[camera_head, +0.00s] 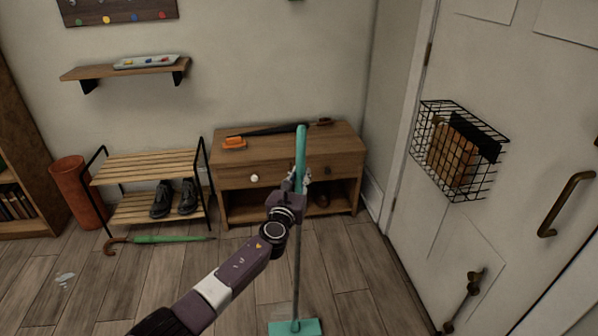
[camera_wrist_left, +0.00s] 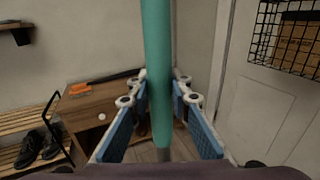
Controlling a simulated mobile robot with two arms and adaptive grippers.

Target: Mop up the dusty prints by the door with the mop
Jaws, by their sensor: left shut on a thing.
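The mop (camera_head: 301,150) stands upright, with a teal upper grip, a grey pole and a flat teal head (camera_head: 295,328) low at the bottom edge of the head view. My left gripper (camera_head: 299,183) is shut on the upper part of the handle. In the left wrist view the teal grip (camera_wrist_left: 159,80) runs between the blue finger pads. A pale smudge (camera_head: 65,279) marks the floor at the far left. No clear prints show on the floor beside the white door (camera_head: 400,150). My right gripper is out of view.
A wooden cabinet (camera_head: 235,178) stands behind the mop. To its left are a slatted shoe rack (camera_head: 150,165) with dark shoes (camera_head: 175,198) and a green umbrella (camera_head: 170,239) on the floor. A wire basket (camera_head: 480,172) juts from the door. The front floor looks clear.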

